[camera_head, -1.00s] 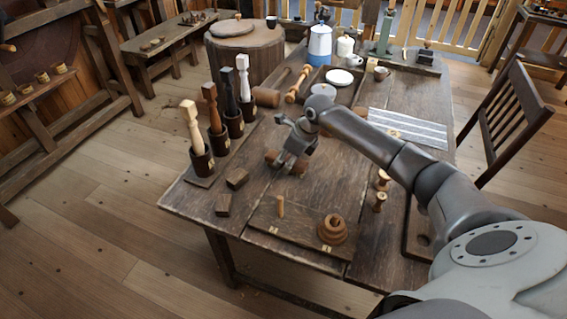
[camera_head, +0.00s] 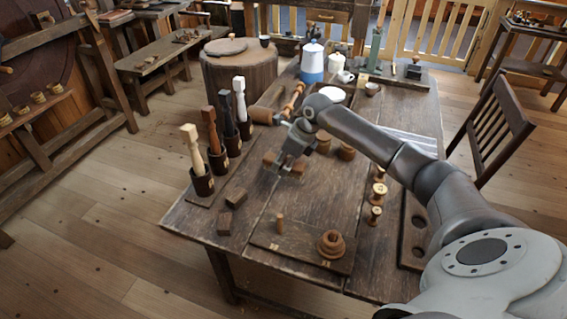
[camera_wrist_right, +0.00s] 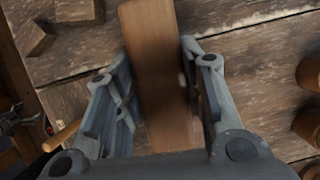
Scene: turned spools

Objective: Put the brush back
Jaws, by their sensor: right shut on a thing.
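My right gripper (camera_head: 287,163) is over the middle of the table. In the right wrist view its two fingers (camera_wrist_right: 160,85) stand on either side of a long, plain brown wooden piece, which I take to be the brush (camera_wrist_right: 152,35). The gripper is shut on it. In the head view only the brush's ends show, one on each side of the fingers (camera_head: 269,159). Its bristles are hidden, and I cannot tell how far it is above the table. My left gripper is not in view.
Several handled tools stand in dark cups (camera_head: 203,185) along the table's left edge. Two small blocks (camera_head: 235,197), a hinged board with stacked rings (camera_head: 331,244), spools (camera_head: 375,215) and wooden jars (camera_head: 347,151) surround the gripper. A mallet (camera_head: 262,115) lies beyond. Bare tabletop (camera_head: 325,190) lies in front.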

